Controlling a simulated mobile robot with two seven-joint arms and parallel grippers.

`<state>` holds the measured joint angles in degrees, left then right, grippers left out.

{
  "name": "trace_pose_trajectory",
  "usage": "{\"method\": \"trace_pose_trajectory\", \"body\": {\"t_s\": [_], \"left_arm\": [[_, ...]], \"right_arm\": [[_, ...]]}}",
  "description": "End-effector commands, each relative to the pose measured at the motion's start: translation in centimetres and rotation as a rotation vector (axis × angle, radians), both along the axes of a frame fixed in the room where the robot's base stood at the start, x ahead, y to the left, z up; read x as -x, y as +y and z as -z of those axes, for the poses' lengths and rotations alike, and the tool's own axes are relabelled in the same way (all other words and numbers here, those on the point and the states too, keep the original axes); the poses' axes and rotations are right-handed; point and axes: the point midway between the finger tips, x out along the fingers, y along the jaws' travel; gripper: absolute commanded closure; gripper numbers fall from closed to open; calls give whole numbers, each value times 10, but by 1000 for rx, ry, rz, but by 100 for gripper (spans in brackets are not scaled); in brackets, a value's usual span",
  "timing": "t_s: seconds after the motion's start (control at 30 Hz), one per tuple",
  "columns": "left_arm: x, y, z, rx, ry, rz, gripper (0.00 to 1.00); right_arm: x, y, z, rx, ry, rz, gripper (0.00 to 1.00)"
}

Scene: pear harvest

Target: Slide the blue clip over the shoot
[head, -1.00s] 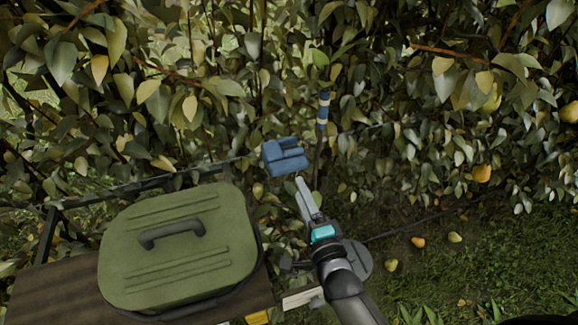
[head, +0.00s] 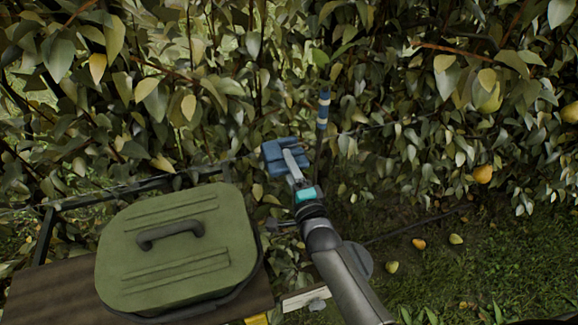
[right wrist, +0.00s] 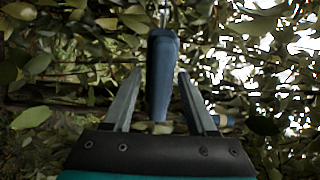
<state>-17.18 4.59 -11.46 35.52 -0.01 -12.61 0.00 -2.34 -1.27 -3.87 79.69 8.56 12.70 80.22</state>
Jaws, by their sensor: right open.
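The blue clip (head: 273,152) hangs in front of the hedge at the middle of the head view, apart from the shoot. The upright shoot (head: 322,110) with blue and cream bands stands to the right of the clip. My right gripper (head: 288,156) is at the clip and covers its right part. In the right wrist view the open fingers (right wrist: 159,74) stand on either side of the blue clip (right wrist: 162,95), with gaps visible beside it. What the clip hangs on is unclear. My left gripper is not in view.
A green lidded box (head: 180,245) with a dark handle stands on a brown wooden surface (head: 45,290) at lower left. A dark rail (head: 120,186) runs behind it. Dense leaves fill the back. Fallen pears (head: 392,267) lie on the grass at right.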

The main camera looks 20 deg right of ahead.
Motion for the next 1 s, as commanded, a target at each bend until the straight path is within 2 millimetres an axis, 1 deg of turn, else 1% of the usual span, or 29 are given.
{"method": "trace_pose_trajectory", "body": {"t_s": [0.03,0.07,0.5,0.53,1.0], "left_arm": [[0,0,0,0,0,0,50],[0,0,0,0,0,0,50],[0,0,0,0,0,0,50],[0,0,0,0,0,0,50],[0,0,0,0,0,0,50]], "right_arm": [[0,0,0,0,0,0,45],[0,0,0,0,0,0,48],[0,0,0,0,-1,0,98],[0,0,0,0,-1,0,100],[0,0,0,0,-1,-1,100]]}}
